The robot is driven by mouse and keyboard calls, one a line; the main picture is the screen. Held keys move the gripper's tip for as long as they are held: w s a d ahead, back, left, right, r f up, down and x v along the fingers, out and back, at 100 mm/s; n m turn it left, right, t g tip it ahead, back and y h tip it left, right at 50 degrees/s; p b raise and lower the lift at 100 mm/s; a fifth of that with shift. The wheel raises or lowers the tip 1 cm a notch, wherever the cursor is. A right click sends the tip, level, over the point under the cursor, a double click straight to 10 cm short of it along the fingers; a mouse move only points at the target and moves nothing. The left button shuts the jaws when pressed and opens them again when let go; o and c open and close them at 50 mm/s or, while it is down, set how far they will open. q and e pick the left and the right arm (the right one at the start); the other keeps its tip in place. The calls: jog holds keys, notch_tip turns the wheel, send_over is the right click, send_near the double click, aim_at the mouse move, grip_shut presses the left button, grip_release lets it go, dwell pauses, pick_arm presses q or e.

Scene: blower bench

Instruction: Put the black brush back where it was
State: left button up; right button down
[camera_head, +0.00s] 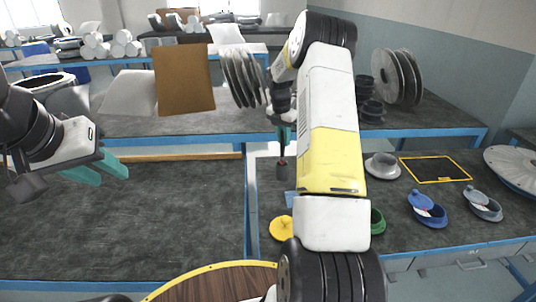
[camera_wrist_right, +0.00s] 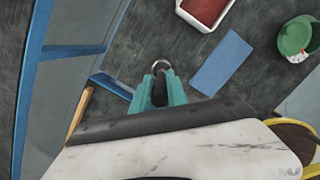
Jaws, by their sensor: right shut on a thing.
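My right gripper (camera_head: 284,134) hangs over the workbench in the head view, partly hidden by my own right arm. It is shut on the black brush (camera_head: 282,171), which hangs upright below the fingers. In the right wrist view the teal fingers (camera_wrist_right: 160,90) close around it, and its dark round end (camera_wrist_right: 161,66) shows just past the tips. I cannot tell whether its lower end touches the bench. My left gripper (camera_head: 98,170) is open and empty over the dark left table. A yellow-outlined rectangle (camera_head: 405,168) lies on the bench to the right.
Yellow (camera_head: 281,228), grey (camera_head: 382,166) and blue (camera_head: 427,210) flanged parts sit on the bench. A brown panel (camera_head: 184,80) and discs (camera_head: 243,78) stand behind.

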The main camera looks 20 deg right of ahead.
aim_at(283, 156)
jog(key=shift+f, duration=3.4)
jog(key=c, duration=1.3)
grip_release()
jog(key=shift+f, duration=0.1)
